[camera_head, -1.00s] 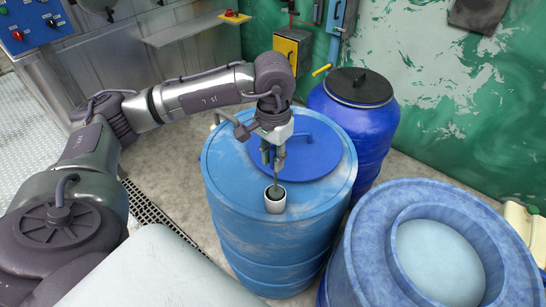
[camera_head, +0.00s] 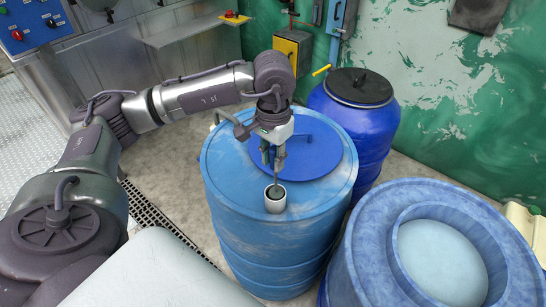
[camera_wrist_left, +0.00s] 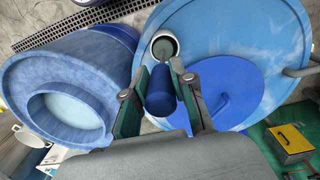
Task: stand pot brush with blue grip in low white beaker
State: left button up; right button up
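The low white beaker (camera_head: 275,204) stands upright on the light blue drum's top, near its front edge. It also shows in the wrist view (camera_wrist_left: 164,44). The pot brush's thin stem (camera_head: 276,179) reaches down into the beaker, and its dark greenish head shows inside the rim. Its blue grip (camera_wrist_left: 160,92) sits between the two finger pads of my left gripper (camera_wrist_left: 158,100), which appears shut on it. In the head view my left gripper (camera_head: 273,155) is above the beaker, pointing down. The brush looks close to upright. My right gripper is not in view.
A round blue lid (camera_head: 320,157) with a raised handle lies behind the beaker. A dark blue drum with a black lid (camera_head: 360,87) stands behind. A large blue drum (camera_head: 365,250) with a pale recessed top stands at the right. A drain grate (camera_head: 165,220) crosses the floor.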

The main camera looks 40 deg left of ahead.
pick_arm(q)
jog(key=o, duration=0.5)
jog(key=shift+o, duration=0.2)
jog(key=shift+r, duration=0.1)
notch_tip(320, 180, up, 12)
jog(key=shift+f, duration=0.1)
